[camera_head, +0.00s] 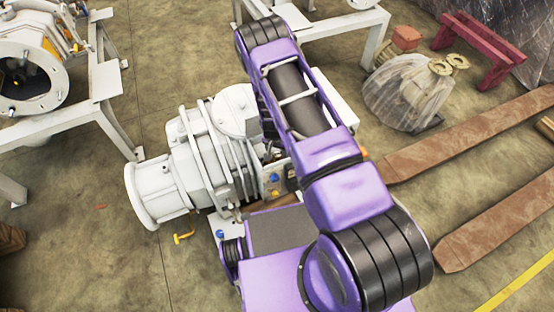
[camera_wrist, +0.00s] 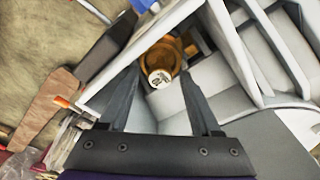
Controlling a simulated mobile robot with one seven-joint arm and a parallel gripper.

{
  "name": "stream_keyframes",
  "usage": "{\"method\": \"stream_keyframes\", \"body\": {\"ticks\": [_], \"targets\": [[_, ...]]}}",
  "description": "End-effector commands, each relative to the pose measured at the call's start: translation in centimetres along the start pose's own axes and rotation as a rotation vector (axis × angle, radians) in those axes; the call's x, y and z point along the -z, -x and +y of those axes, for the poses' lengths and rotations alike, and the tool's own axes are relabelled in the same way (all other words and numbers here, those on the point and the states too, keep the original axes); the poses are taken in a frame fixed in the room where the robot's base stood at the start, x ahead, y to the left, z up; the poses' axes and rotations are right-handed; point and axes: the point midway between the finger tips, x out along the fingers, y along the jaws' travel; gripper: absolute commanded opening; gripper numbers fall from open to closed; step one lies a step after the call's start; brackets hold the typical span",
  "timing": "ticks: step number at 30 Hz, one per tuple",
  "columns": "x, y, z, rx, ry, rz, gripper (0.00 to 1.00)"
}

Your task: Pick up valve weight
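A round brass-coloured part with a pale, marked end face (camera_wrist: 161,60), which may be the valve weight, sits in a recess among pale grey machine walls in the wrist view. My gripper (camera_wrist: 159,73) is open, with its two dark fingers apart. The brass part shows between and just beyond the fingertips, and I cannot tell whether either finger touches it. In the head view my purple arm hides the gripper and this part. The arm reaches over the right end of a pale grey vacuum pump (camera_head: 215,145).
Pale walls of the machine stand close to the fingers on both sides in the wrist view. In the head view, metal stands (camera_head: 105,85) are at the left and back, a wrapped bundle (camera_head: 405,95) is at the right, and rusty beams (camera_head: 470,135) lie on the floor.

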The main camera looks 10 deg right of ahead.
Motion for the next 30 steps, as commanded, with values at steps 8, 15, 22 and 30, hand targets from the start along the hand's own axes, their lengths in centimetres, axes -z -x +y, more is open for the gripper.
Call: {"method": "stream_keyframes", "body": {"ticks": [8, 15, 22, 30], "targets": [[-0.01, 0.02, 0.00, 0.000, 0.000, 0.000, 0.12], [-0.01, 0.03, 0.00, 0.000, 0.000, 0.000, 0.00], [0.00, 0.04, -0.01, 0.000, 0.000, 0.000, 0.00], [0.00, 0.04, -0.01, 0.000, 0.000, 0.000, 0.00]]}}
